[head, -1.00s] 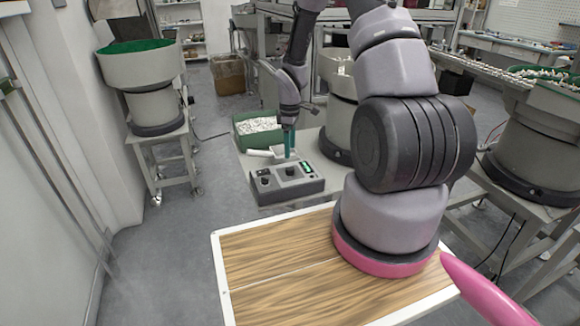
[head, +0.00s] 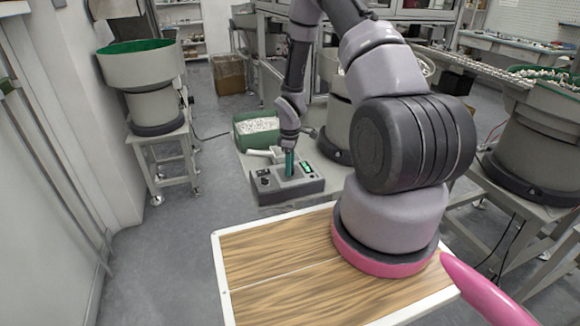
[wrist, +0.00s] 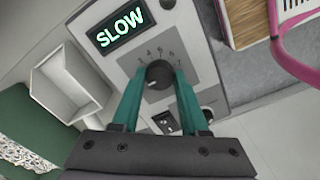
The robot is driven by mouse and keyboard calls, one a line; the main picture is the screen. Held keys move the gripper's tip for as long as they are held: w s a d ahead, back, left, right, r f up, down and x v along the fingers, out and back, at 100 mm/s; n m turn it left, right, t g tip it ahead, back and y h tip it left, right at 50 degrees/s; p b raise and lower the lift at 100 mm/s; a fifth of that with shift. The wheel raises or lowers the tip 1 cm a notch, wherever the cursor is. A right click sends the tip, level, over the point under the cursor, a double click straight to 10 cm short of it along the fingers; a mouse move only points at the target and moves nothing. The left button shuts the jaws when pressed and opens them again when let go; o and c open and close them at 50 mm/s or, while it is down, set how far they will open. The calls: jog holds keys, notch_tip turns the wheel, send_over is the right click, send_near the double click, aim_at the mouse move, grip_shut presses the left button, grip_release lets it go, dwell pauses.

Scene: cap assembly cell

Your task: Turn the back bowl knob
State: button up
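A grey control box (head: 290,192) stands on the light table in the head view. In the wrist view its panel shows a dark round knob (wrist: 158,75) with a numbered scale around it and a lit green "SLOW" display (wrist: 120,28) at upper left. My gripper (wrist: 159,72) has its two teal fingers on either side of this knob, with the tips at its height in the picture. The fingers are apart; I cannot tell whether they touch it. In the head view my gripper (head: 289,174) points down at the box, and the knob is hidden there.
A second dark knob (wrist: 168,4) is cut off at the wrist view's top edge, and a rocker switch (wrist: 165,122) sits between my fingers. A white scoop (head: 262,154) and a green bin (head: 256,131) of white parts lie behind the box.

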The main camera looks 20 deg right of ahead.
grip_shut()
jog(key=m, duration=0.5)
jog(key=shift+m, duration=0.4)
jog(key=m, duration=0.5)
jog(key=shift+m, duration=0.3)
jog(key=m, duration=1.2)
jog(key=shift+m, duration=0.3)
